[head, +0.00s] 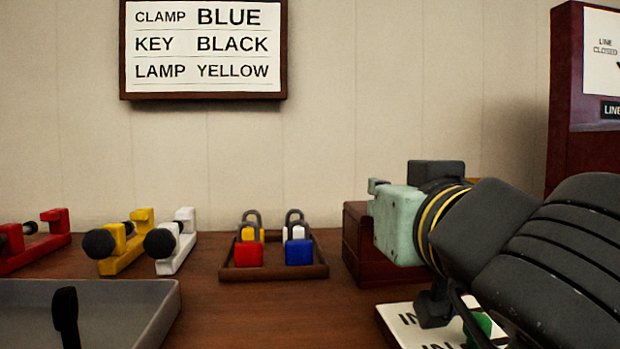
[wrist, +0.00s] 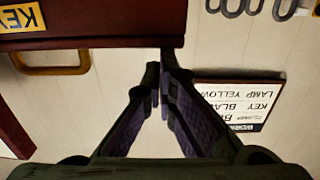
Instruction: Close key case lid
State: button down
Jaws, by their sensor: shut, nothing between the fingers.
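The key case, a dark red-brown box (head: 362,245), stands on the table right of centre in the head view, partly hidden behind my arm. In the upside-down wrist view, a dark red panel (wrist: 110,40) with a yellow KEY label (wrist: 20,17) spans the upper left. A yellow loop handle (wrist: 52,70) sticks out from its edge. I cannot tell how far the lid stands open. My gripper (wrist: 160,85) is shut and empty, its tips close to the panel's right end; contact is unclear. In the head view my arm hides the fingers.
Yellow (head: 125,245), white and red clamps stand further left, behind a grey tray (head: 145,315). A white lettered card (head: 400,318) lies under my arm. A sign (head: 205,45) hangs on the wall.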

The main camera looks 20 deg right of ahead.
jog(key=shift+s+a+f, duration=0.1)
jog(key=shift+s+f, duration=0.05)
jog(key=shift+f, duration=0.25)
jog(key=shift+f, duration=0.2)
notch_tip(320, 180, up, 11)
jog(key=shift+s, duration=0.15)
dwell(0.4)
